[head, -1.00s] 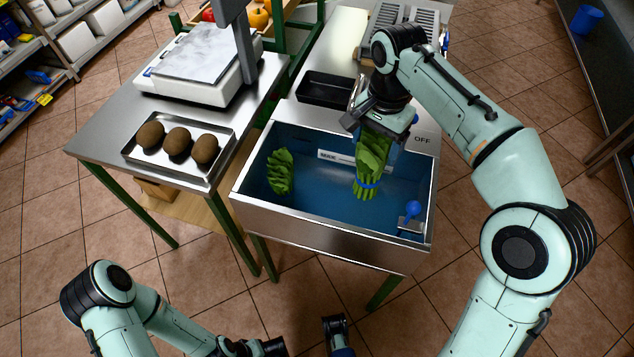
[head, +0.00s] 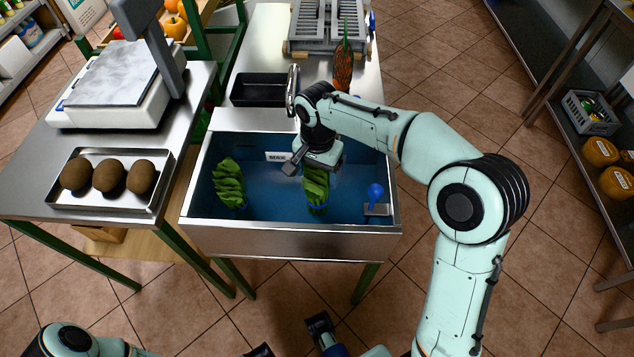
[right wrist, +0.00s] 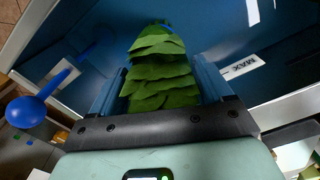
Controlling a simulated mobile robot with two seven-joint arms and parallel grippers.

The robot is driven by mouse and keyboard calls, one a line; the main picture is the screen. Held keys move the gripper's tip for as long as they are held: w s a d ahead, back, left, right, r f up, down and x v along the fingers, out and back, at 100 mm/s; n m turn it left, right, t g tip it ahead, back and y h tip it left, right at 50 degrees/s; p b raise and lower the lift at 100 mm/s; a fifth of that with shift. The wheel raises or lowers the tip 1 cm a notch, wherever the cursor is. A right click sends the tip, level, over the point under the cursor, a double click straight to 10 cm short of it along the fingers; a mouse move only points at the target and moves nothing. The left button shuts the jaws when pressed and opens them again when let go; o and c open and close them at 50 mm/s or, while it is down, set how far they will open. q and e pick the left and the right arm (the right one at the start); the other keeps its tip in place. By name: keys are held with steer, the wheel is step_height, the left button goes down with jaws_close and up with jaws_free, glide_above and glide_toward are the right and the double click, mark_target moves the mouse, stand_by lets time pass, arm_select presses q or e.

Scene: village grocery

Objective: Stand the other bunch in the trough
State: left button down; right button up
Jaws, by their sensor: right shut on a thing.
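The trough (head: 290,238) is a steel basin with a blue inside and a MAX label on its back wall. One leafy green bunch (head: 229,183) stands near its left side, leaning slightly. My right gripper (head: 317,165) is shut on the other green bunch (head: 316,190), which hangs upright inside the trough, right of the middle, with a blue band low on it. The right wrist view shows this bunch (right wrist: 160,70) between the blue fingers. I cannot tell whether its base touches the bottom. My left arm shows only in part at the lower edge; its jaw state is unclear.
A blue ball float (head: 375,190) sits at the trough's right front corner. The left table holds a scale (head: 115,85) and a tray (head: 110,205) of brown produce.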

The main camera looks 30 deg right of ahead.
steer(key=shift+f+b, duration=0.45)
steer(key=shift+f, duration=1.75)
steer(key=o, duration=1.7)
steer(key=shift+f, duration=0.1)
steer(key=shift+c, duration=0.2)
steer(key=shift+r, duration=0.45)
step_height(320, 180, up, 12)
steer(key=p, duration=0.3)
steer(key=shift+f, duration=0.25)
